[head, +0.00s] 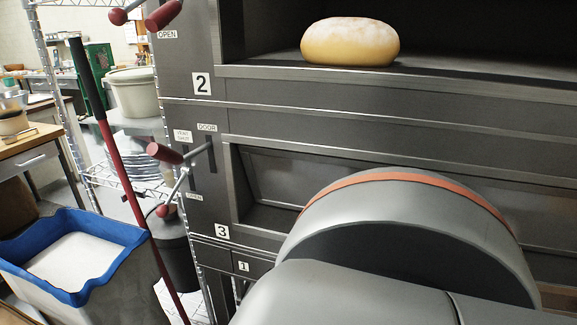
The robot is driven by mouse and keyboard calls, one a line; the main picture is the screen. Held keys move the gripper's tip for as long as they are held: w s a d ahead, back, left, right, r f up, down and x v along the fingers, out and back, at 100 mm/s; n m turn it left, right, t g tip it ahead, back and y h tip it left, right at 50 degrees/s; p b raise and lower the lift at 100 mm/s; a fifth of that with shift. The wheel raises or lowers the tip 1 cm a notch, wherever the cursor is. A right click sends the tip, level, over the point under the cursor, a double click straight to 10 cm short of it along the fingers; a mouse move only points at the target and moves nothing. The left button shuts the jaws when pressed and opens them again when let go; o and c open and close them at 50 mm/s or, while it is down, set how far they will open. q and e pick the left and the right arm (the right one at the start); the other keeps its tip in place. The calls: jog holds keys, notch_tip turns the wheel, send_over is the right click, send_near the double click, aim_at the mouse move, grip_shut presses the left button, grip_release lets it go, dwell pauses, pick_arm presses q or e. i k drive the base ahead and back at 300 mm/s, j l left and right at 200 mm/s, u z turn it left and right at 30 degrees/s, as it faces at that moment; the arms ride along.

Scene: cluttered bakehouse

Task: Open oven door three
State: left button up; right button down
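Oven deck three, marked by a "3" plate (221,231), is in the middle of the head view. Its door panel (285,180) sits slanted inside a recessed frame; I cannot tell surely whether it is shut. A lever with a thick red grip (165,153) sticks out from the slot below the "DOOR" label (207,128). A second lever with a red knob (166,211) hangs lower, near the "VENT SHUT" label (183,135). My grey arm link with an orange band covers the door's right and lower part. Neither gripper is in view.
Deck two (201,84) above is open, with a sugared loaf (350,42) on its floor. At left are a blue-rimmed bin (128,243) of white powder, a red pole with a black grip (88,78), and a wire rack (110,179) holding stacked plates and a pale tub (133,93).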

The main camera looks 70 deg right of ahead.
aim_at(542, 218)
jog(key=z, duration=3.65)
jog(key=i+l, duration=0.1)
jog(key=l, duration=0.15)
jog(key=l+u, duration=0.2)
jog(key=u, duration=0.15)
jog(key=i+l+u, duration=0.1)
jog(key=l+u, duration=0.25)
